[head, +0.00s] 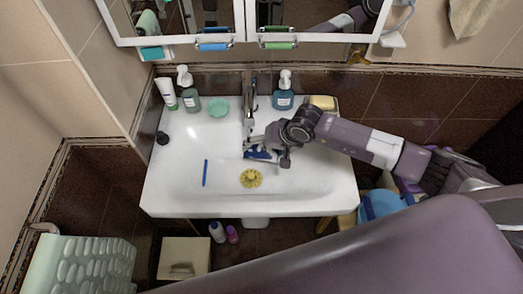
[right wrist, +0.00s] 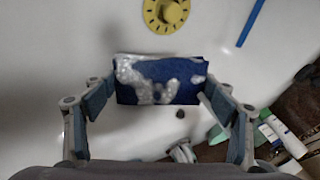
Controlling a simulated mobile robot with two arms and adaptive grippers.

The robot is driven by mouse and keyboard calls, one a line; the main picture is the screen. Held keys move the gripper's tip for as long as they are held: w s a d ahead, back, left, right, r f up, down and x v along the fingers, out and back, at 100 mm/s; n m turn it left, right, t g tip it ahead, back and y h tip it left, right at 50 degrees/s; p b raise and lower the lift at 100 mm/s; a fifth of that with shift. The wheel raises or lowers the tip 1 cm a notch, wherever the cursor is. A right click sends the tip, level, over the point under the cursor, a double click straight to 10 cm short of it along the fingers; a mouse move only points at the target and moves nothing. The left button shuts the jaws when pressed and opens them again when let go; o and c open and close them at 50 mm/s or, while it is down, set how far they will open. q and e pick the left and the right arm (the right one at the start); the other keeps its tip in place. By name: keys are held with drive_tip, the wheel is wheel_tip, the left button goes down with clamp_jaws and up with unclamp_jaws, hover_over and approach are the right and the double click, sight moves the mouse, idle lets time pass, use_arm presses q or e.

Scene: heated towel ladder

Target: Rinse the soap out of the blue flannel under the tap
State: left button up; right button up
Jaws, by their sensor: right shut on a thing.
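The blue flannel (right wrist: 160,82) shows in the right wrist view with patches of white soap foam on it. My right gripper (right wrist: 160,92) is shut on it, with one finger at each side edge. In the head view the flannel (head: 259,155) is a small blue patch, partly hidden by my right gripper (head: 266,150), over the white basin. The chrome tap (head: 250,97) stands at the back of the basin, just behind the gripper. I cannot make out running water. My left gripper is not in view.
In the basin (head: 322,178) lie a yellow round piece (head: 251,178) and a blue stick (head: 205,172). Along its back rim stand a soap dispenser (head: 283,95), a green dish (head: 219,107), a pump bottle (head: 188,92) and a white tube (head: 167,93). Mirror cabinets hang above.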

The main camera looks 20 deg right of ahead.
drive_tip(key=shift+d, duration=0.1)
drive_tip(key=shift+d+b, duration=0.3)
drive_tip(key=shift+d, duration=0.2)
drive_tip(key=shift+a, duration=0.15)
drive_tip(key=shift+a+b, duration=0.4)
drive_tip(key=shift+a, duration=0.05)
drive_tip(key=shift+d, duration=0.1)
drive_tip(key=shift+d+b, duration=0.35)
drive_tip(key=shift+d, duration=0.15)
drive_tip(key=shift+a, duration=0.1)
drive_tip(key=shift+a+b, duration=0.35)
drive_tip(key=shift+a, duration=0.15)
